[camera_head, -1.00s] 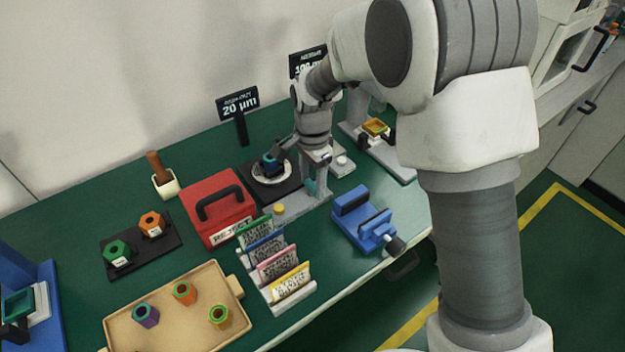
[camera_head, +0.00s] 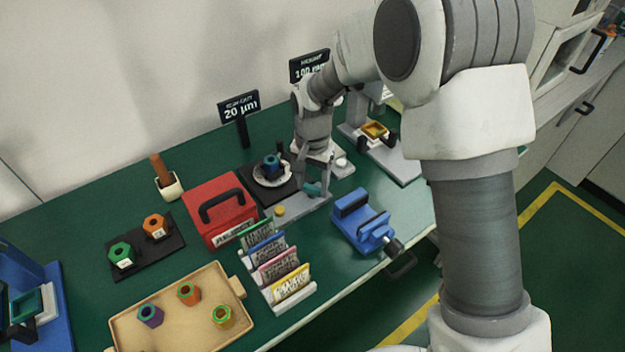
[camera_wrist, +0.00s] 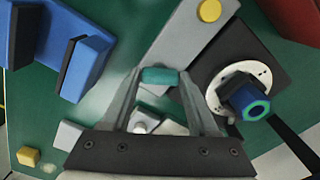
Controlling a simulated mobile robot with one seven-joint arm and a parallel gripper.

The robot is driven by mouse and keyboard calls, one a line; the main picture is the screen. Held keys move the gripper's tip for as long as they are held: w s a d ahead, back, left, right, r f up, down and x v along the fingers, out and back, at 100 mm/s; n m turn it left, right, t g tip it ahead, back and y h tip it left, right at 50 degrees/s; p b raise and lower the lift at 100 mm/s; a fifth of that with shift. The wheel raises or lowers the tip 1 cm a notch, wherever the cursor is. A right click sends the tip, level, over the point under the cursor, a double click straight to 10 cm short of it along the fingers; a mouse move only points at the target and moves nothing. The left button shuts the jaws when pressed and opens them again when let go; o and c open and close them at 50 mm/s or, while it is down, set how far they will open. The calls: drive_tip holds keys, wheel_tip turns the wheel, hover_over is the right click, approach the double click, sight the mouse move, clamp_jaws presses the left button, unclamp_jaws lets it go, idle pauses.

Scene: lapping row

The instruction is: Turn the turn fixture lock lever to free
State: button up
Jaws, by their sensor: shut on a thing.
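My gripper (camera_wrist: 160,80) points down at the grey bar (camera_wrist: 190,40) beside the turn fixture. Its two fingers are closed on the ends of a short teal grip (camera_wrist: 159,75), which I take to be the lock lever's handle. In the head view my gripper (camera_head: 313,184) and the teal grip (camera_head: 313,189) show low over the grey bar. The lever's arm is mostly hidden. The fixture is a black plate (camera_head: 248,173) with a white disc (camera_wrist: 216,98) holding a blue hexagonal piece with a green ring (camera_wrist: 250,104). A yellow button (camera_wrist: 209,10) sits on the bar.
A red case (camera_head: 220,210) stands left of the fixture. A blue vise (camera_head: 362,222) is close on the right, and a card rack (camera_head: 290,300) stands in front. A thin black post (camera_wrist: 292,142) rises by the disc. Bare green table lies between bar and vise.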

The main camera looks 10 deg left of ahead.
sight(313, 187)
drive_tip(key=n+p, duration=0.1)
drive_tip(key=n, duration=0.5)
drive_tip(key=shift+r, duration=0.1)
drive_tip(key=n+p, duration=0.1)
drive_tip(key=n, duration=0.4)
drive_tip(key=shift+n+p, duration=0.4)
drive_tip(key=o, duration=1.4)
wheel_tip(313, 187, up, 17)
drive_tip(key=p, duration=0.2)
drive_tip(key=shift+r+p, duration=0.15)
drive_tip(key=shift+p, duration=0.25)
